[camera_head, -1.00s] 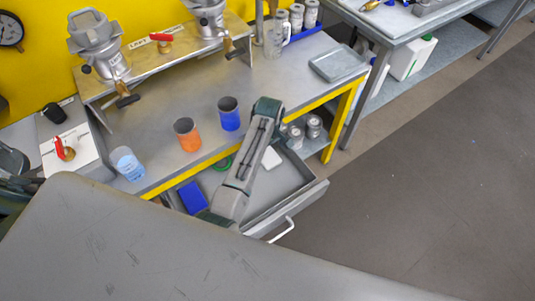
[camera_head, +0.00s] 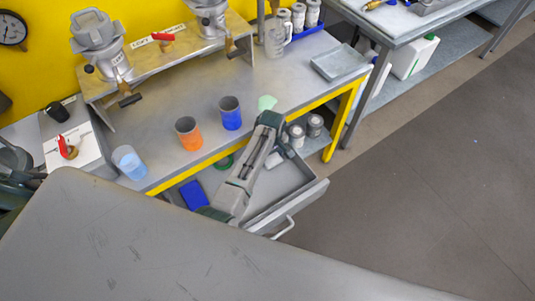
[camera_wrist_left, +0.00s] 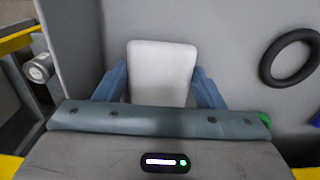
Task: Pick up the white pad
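The white pad (camera_wrist_left: 161,72) lies in the open drawer, upright in the middle of the left wrist view. In the head view a bit of the white pad (camera_head: 273,162) shows below my left wrist, partly covered. My left gripper (camera_wrist_left: 161,88) has its two blue fingers apart, one on each side of the pad's near part. I cannot tell whether they touch it. In the head view the left gripper (camera_head: 284,149) reaches down into the drawer. My right gripper is not in view.
The drawer (camera_head: 314,191) is pulled out below the yellow-edged bench. It also holds a blue item (camera_head: 194,194), a green roll (camera_head: 226,163) and a dark ring (camera_wrist_left: 289,57). Orange (camera_head: 189,133) and blue (camera_head: 230,113) cups stand above. Canisters (camera_head: 314,125) stand on the shelf to the right.

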